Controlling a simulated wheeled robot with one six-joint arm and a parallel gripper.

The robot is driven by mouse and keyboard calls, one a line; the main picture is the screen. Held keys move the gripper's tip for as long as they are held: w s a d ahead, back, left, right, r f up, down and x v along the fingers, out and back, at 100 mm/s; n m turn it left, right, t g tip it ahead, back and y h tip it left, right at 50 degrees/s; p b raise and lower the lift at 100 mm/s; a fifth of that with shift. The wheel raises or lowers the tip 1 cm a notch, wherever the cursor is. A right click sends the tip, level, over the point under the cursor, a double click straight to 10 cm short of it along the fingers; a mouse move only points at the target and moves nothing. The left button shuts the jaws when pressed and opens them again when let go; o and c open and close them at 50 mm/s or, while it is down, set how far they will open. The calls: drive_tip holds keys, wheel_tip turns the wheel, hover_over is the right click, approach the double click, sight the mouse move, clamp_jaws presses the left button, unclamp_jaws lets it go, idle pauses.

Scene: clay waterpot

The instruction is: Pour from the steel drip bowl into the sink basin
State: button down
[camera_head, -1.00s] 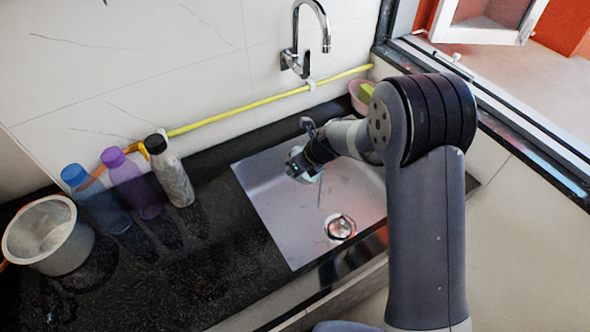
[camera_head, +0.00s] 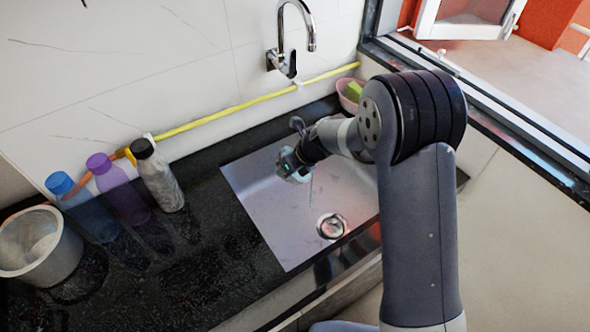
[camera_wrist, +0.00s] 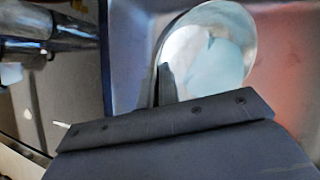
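The steel drip bowl (camera_wrist: 232,45) shows in the wrist view at the top middle, with its round mouth toward the camera and a pale bluish patch inside. A dark finger of my gripper (camera_wrist: 162,85) lies against its near rim, and the gripper appears shut on that rim. In the head view my gripper (camera_head: 290,165) is low over the left part of the sink basin (camera_head: 290,225). The bowl cannot be made out clearly there. The basin also fills the background of the wrist view (camera_wrist: 125,50). I cannot tell whether anything flows from the bowl.
A tap (camera_head: 290,45) is on the wall behind the sink. A pink bowl (camera_head: 347,100) stands at the back right corner. A blue bottle (camera_head: 85,210), a purple bottle (camera_head: 118,190), a dark-capped bottle (camera_head: 160,180) and a metal pot (camera_head: 62,255) stand on the left counter.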

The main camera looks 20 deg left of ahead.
drive_tip(key=shift+w+d+y+b, duration=0.1)
drive_tip(key=shift+d+y+b, duration=0.15)
drive_tip(key=shift+b, duration=0.55)
drive_tip(key=shift+r+y+b, duration=0.2)
drive_tip(key=shift+y+b, duration=0.05)
drive_tip(key=shift+b, duration=0.05)
drive_tip(key=shift+w+d+g+y+b, duration=0.15)
drive_tip(key=shift+d+g+y+b, duration=0.2)
drive_tip(key=shift+b, duration=0.55)
drive_tip(key=shift+d+r+y+b, duration=0.15)
drive_tip(key=shift+r+y+b, duration=0.05)
drive_tip(key=shift+y+b, duration=0.1)
drive_tip(key=shift+d+b, duration=0.1)
drive_tip(key=shift+b, duration=0.2)
idle(0.3)
drive_tip(key=shift+w+d+y+b, duration=0.15)
drive_tip(key=shift+d+y+b, duration=0.05)
drive_tip(key=shift+y+b, duration=0.15)
drive_tip(key=shift+d+r, duration=0.1)
drive_tip(key=shift+r, duration=0.1)
drive_tip(key=shift+r+y, duration=0.15)
drive_tip(key=shift+y, duration=0.15)
drive_tip(key=shift+w+d+m+b, duration=0.1)
drive_tip(key=shift+d+m+b, duration=0.05)
drive_tip(key=shift+m+b, duration=0.2)
